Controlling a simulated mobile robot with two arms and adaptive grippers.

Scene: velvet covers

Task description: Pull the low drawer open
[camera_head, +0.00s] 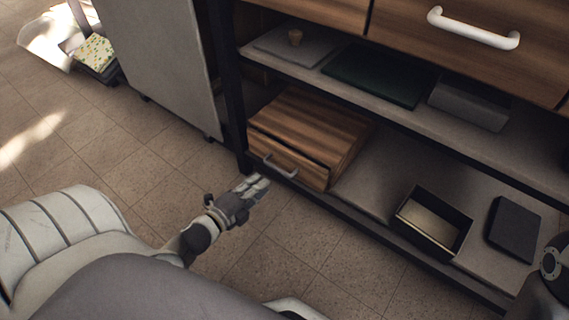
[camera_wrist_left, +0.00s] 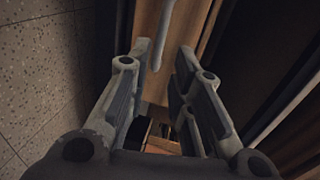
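The low drawer (camera_head: 275,155) is the wooden front of a small wood-grain box on the bottom shelf of the unit. A dark gap shows along its top edge; I cannot tell how far out it stands. Its pale bar handle (camera_head: 281,166) is on the front. My left gripper (camera_head: 260,183) is just in front of and below the handle in the head view. In the left wrist view the gripper (camera_wrist_left: 162,52) has its fingers apart, and the handle (camera_wrist_left: 160,38) shows between the fingertips, with no clear contact. My right gripper is out of view.
An open-topped dark box (camera_head: 433,222) and a dark flat block (camera_head: 514,229) are on the bottom shelf, to the right. The middle shelf holds a green flat item (camera_head: 378,75) and a grey box (camera_head: 469,103). A larger drawer has a white handle (camera_head: 472,28). The tiled floor in front is clear.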

